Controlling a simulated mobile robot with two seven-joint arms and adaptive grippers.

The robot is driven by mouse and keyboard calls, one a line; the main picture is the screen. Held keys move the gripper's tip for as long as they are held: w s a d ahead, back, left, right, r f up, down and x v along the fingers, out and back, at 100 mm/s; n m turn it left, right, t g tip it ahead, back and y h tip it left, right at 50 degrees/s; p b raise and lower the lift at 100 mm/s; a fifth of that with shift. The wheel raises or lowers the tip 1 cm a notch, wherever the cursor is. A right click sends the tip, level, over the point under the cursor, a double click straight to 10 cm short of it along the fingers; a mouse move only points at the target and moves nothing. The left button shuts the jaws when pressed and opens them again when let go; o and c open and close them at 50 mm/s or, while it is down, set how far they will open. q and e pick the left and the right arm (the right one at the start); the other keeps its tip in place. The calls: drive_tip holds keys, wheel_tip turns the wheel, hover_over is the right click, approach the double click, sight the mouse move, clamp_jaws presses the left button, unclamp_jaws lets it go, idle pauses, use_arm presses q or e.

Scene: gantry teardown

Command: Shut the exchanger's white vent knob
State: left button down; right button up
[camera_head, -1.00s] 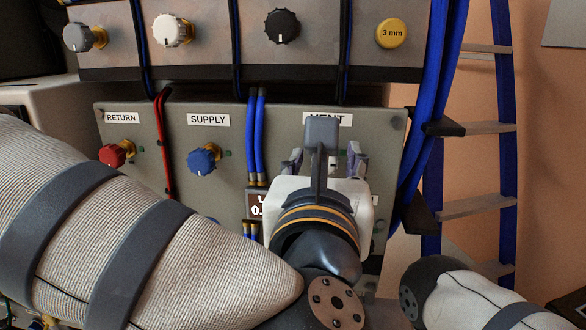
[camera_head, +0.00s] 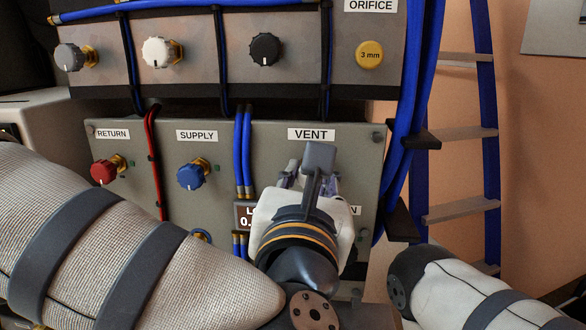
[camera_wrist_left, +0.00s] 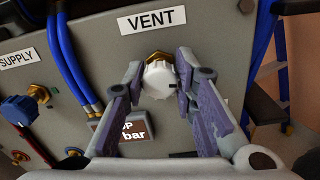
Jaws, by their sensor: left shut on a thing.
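The white vent knob (camera_wrist_left: 158,80) sits on a brass stem below the VENT label (camera_head: 311,134) on the lower grey panel. In the left wrist view it lies between the two fingers of my left gripper (camera_wrist_left: 160,75), which is shut on it. A dark mark shows on the knob's right side in that view. In the head view my left gripper (camera_head: 311,177) is at the panel below VENT, rolled to one side, and its wrist hides the knob. My right gripper is not in view.
A red RETURN knob (camera_head: 104,171) and a blue SUPPLY knob (camera_head: 193,174) are on the same panel, left of my gripper. Blue hoses (camera_head: 243,150) run close to its left. Grey, white and black knobs (camera_head: 265,49) line the upper panel. A ladder (camera_head: 462,135) stands right.

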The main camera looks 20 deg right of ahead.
use_arm(q)
drive_tip(key=m+p, duration=0.1)
drive_tip(key=m, duration=0.1)
drive_tip(key=m+p, duration=0.1)
drive_tip(key=m, duration=0.1)
drive_tip(key=m+p, duration=0.1)
drive_tip(key=shift+s+r+m, duration=0.1)
drive_tip(key=shift+r+m, duration=0.2)
drive_tip(key=shift+m, duration=0.1)
drive_tip(key=shift+f+m+p, duration=0.1)
drive_tip(key=shift+m+p, duration=0.3)
drive_tip(key=shift+m, duration=0.4)
drive_tip(key=m, duration=0.2)
drive_tip(key=shift+f+m, duration=0.2)
drive_tip(key=shift+m, duration=0.2)
drive_tip(key=m, duration=0.5)
drive_tip(key=shift+m, duration=0.3)
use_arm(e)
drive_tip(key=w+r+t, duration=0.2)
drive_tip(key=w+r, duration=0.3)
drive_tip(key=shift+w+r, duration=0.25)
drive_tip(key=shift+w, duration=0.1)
use_arm(q)
drive_tip(key=c, duration=1.3)
unclamp_jaws()
